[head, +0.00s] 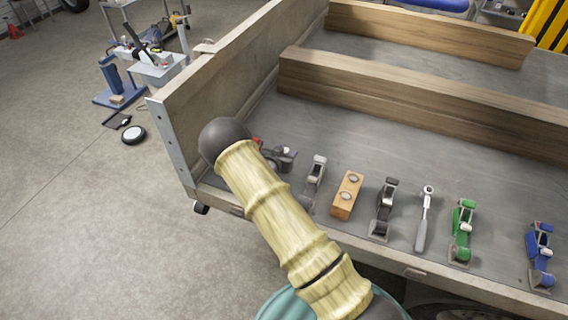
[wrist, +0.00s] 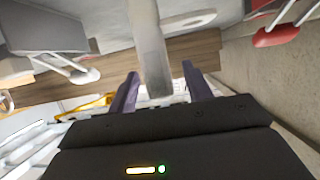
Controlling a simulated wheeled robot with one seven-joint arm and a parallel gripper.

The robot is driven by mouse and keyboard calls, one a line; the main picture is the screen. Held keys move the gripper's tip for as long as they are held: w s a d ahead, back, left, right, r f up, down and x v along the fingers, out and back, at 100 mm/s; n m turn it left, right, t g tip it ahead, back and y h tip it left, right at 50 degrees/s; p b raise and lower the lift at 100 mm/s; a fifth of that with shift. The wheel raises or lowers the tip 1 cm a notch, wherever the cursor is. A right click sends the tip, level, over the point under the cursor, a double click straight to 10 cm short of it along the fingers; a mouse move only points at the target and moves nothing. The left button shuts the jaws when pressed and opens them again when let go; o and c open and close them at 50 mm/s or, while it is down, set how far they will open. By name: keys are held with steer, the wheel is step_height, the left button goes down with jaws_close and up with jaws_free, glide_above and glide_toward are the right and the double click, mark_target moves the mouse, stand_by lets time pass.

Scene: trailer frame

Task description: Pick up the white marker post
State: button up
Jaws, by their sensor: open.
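My gripper (wrist: 159,82) shows in the wrist view with its two dark purple fingers apart. It is open. A pale grey, post-like piece (wrist: 148,45) comes down from the top of that view, in line with the gap between the fingers. I cannot tell whether it is the white marker post or whether it touches a finger. No white marker post is clearly recognizable in the head view. My arm crosses the middle of the head view and hides part of the trailer bed; my gripper is not visible there.
The grey trailer bed (head: 380,145) holds a wooden block (head: 347,196), a ratchet (head: 424,220), a green clamp-like tool (head: 463,230) and a blue one (head: 540,256). A wooden beam (head: 400,95) crosses it. The trailer's side wall (head: 225,80) stands left. Floor farther left is mostly open.

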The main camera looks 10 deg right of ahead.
steer(key=shift+c, duration=0.4)
jaws_close()
steer(key=shift+r, duration=0.1)
steer(key=shift+r, duration=0.1)
step_height(320, 180, up, 10)
steer(key=shift+f+b, duration=0.15)
steer(key=shift+b, duration=0.2)
